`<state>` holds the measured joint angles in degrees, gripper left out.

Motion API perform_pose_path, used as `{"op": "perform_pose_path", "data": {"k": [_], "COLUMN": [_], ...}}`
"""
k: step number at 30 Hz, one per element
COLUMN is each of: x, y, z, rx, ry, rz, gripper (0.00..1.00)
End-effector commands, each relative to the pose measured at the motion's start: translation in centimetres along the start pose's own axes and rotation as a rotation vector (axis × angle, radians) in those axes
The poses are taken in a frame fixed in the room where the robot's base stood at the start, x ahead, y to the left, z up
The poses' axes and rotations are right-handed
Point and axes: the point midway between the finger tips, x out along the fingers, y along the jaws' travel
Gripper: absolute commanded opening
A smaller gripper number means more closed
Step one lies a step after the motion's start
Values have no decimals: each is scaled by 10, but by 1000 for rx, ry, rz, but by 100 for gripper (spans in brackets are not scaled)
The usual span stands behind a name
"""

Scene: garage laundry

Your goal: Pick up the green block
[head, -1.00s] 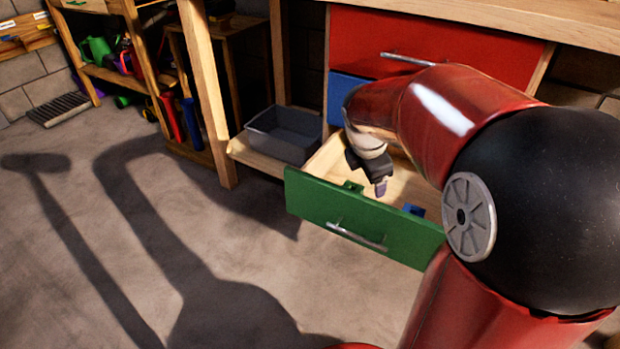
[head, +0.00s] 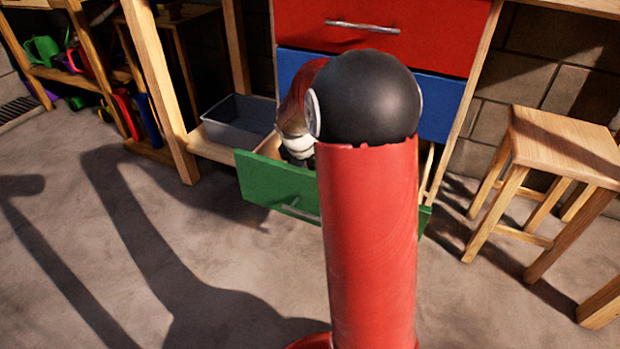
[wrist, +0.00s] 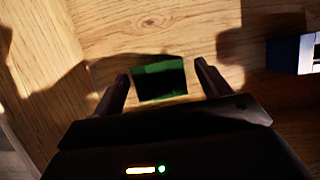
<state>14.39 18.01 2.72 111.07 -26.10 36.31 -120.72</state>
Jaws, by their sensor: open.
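The green block (wrist: 160,82) lies on the wooden floor of the open drawer in the wrist view, partly in shadow. My gripper (wrist: 163,84) is open, with one dark finger on each side of the block. Whether the fingers touch it cannot be told. In the head view my arm hides the block, and the gripper is down in the green-fronted drawer (head: 262,185), out of sight.
A blue and white object (wrist: 306,54) lies in the drawer to the right. Blue (head: 445,105) and red (head: 440,35) drawers above are shut. A grey bin (head: 240,122) stands left of the drawer. A wooden stool (head: 562,145) stands at the right.

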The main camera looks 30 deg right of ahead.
Motion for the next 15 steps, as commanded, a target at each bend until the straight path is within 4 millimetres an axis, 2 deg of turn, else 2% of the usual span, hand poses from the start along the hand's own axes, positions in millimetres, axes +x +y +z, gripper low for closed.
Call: {"op": "perform_pose_path", "data": {"k": [2, 8, 15], "x": [7, 6, 6], "y": [0, 0, 0], "z": [0, 1, 0], "rx": [0, 1, 1], "ry": [-1, -2, -1], "rz": [1, 1, 1], "gripper": [76, 76, 45]}}
